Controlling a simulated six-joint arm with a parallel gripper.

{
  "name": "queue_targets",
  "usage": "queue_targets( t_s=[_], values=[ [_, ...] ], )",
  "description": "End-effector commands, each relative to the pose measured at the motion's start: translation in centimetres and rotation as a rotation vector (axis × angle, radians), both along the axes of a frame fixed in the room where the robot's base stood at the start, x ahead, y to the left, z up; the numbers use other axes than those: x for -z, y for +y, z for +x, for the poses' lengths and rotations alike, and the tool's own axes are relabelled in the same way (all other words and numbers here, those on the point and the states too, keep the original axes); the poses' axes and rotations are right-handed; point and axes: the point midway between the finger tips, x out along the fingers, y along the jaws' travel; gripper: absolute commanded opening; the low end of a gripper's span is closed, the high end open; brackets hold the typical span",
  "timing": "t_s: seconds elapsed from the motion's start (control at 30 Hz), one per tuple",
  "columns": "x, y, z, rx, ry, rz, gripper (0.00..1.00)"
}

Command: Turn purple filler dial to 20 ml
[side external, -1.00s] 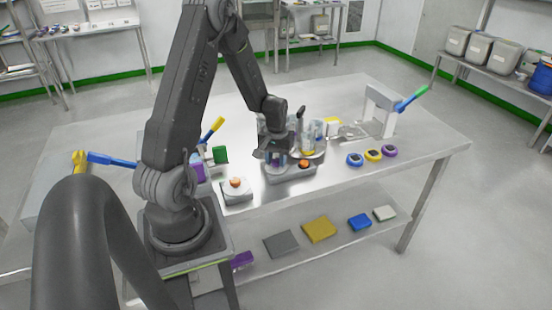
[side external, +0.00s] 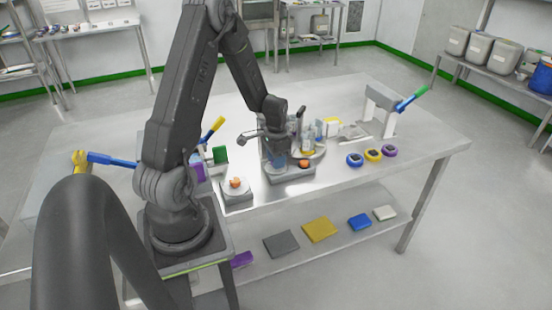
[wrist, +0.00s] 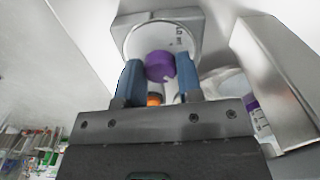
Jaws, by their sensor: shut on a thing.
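The purple dial (wrist: 160,66) sits in front of a round pale face (wrist: 128,40) with small dark marks, too small to read surely. My gripper (wrist: 159,72) has its blue fingers shut on the dial, one on each side. In the side external view my gripper (side external: 276,158) points down over a grey-based filler unit (side external: 292,174) near the table's front edge. There the dial is hidden by my gripper. I cannot read the dial's setting.
An orange button (side external: 305,163) is on the unit's base, and another orange-topped device (side external: 235,184) stands to the left. Glassware (side external: 318,133) stands close behind on the right.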

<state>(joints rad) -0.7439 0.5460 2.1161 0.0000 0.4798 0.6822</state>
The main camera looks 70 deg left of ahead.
Motion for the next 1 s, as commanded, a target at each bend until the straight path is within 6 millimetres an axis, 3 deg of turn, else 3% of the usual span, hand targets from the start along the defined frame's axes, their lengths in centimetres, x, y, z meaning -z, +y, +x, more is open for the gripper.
queue_targets(
  t_s=[0.7,0.73,1.0],
  values=[
    [-0.08,0.02,0.05,0.080,-0.001,0.001,0.10],
    [-0.08,0.02,0.05,0.080,-0.001,0.001,0.34],
    [-0.04,0.01,0.03,0.078,-0.001,0.001,0.59]
  ],
)
